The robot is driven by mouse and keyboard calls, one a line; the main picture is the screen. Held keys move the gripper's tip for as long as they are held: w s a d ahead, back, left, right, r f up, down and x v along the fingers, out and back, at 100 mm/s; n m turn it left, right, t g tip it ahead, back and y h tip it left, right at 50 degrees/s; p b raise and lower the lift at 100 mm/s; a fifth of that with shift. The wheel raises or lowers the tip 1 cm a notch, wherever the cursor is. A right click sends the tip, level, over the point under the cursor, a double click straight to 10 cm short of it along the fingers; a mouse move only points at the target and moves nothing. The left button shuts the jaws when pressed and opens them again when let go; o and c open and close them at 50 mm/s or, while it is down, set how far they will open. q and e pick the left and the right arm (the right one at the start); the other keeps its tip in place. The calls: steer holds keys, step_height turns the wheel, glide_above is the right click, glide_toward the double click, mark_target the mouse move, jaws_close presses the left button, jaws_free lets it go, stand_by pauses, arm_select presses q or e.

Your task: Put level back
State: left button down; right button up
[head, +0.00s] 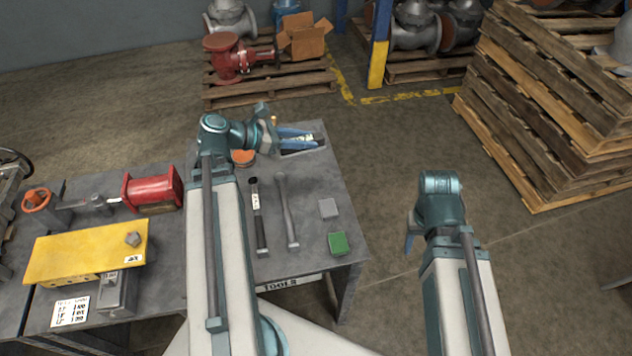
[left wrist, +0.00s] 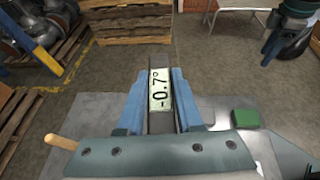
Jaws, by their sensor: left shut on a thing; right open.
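The level is a narrow dark bar with a lit display reading -0.7° (left wrist: 160,90). My left gripper (left wrist: 158,105) is shut on it, with a blue finger on each side. In the head view, my left gripper (head: 300,138) is at the far right corner of the tool bench (head: 318,265). The level's display (head: 309,138) shows between the fingers, over a dark patch on the bench top. I cannot tell whether the level touches the bench. My right gripper (head: 409,236) is open off the bench's right side, mostly hidden by its wrist.
On the bench lie two long-handled tools (head: 288,212), a grey block (head: 328,208) and a green block (head: 338,243). A yellow plate (head: 88,252) and red cylinder (head: 152,188) are left. Stacked pallets (head: 560,110) stand right. The floor between is clear.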

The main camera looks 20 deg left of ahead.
arm_select(q)
steer(key=shift+m+g+h, duration=0.6)
steer(key=s+a+f+b, duration=0.1)
steer(key=s+f+b, duration=0.1)
steer(key=f+b, duration=0.1)
steer(key=s+f+b, duration=0.2)
steer(key=f+b, duration=0.1)
steer(key=f, duration=0.2)
steer(key=s+a+f+b, duration=0.1)
steer(key=s+f+b, duration=0.1)
steer(key=f+b, duration=0.1)
steer(key=shift+s+a+f+b, duration=0.1)
steer(key=shift+a+f+b, duration=0.25)
steer(key=shift+f, duration=0.1)
steer(key=shift+s+a+f, duration=0.1)
steer(key=shift+s+f, duration=0.05)
steer(key=shift+s, duration=0.05)
steer(key=b, duration=0.2)
glide_above(317, 168)
steer(key=shift+f, duration=0.7)
steer(key=shift+f, duration=0.1)
step_height(317, 168, down, 3)
steer(key=b, duration=0.3)
steer(key=shift+f, duration=0.15)
steer(key=shift+f+b, duration=0.2)
steer(key=shift+b, duration=0.15)
steer(key=c, duration=0.6)
jaws_free()
steer(key=shift+o, duration=0.2)
steer(key=shift+r, duration=0.1)
